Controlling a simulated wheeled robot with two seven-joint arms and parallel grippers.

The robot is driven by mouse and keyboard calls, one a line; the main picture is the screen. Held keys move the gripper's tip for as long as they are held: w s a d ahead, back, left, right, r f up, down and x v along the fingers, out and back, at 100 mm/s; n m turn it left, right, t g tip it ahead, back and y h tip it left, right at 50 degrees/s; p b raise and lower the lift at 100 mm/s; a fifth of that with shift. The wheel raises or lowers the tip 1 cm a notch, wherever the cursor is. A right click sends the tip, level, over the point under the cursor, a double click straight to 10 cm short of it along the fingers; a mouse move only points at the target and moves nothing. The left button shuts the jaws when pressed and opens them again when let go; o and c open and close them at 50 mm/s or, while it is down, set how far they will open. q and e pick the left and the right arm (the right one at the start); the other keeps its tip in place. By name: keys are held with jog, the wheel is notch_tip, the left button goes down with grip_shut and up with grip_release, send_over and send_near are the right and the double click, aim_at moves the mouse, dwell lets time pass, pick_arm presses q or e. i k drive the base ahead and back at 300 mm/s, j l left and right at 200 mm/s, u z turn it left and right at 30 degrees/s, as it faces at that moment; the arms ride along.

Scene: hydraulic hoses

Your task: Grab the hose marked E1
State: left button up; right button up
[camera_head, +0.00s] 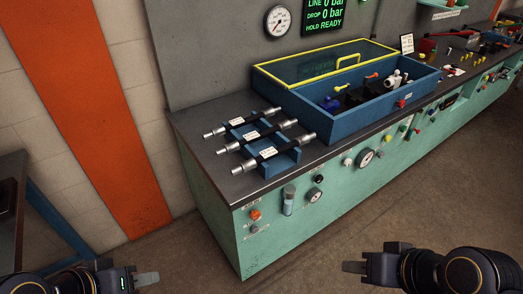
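Three short black hoses with silver end fittings lie in blue cradles at the left end of the bench: a back hose (257,115), a middle hose (273,128) and a front hose (289,145). Each has a white tag; the writing is too small to read, so I cannot tell which is E1. My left gripper (152,278) is at the bottom left, in front of the bench and apart from the hoses. My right gripper (348,267) is at the bottom right, also away from them. Both appear empty; their finger gaps cannot be made out.
A blue box (321,119) with a yellow-framed clear lid (325,64) stands right of the hoses, holding valves. The green bench front (262,237) carries gauges and knobs. A dark side table (10,190) is at far left. The floor before the bench is clear.

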aim_at(271, 153)
jog(key=i+j+u, duration=0.25)
jog(key=i, duration=0.25)
jog(key=i+j+u, duration=0.2)
jog(key=i, duration=0.3)
jog(key=l, duration=0.1)
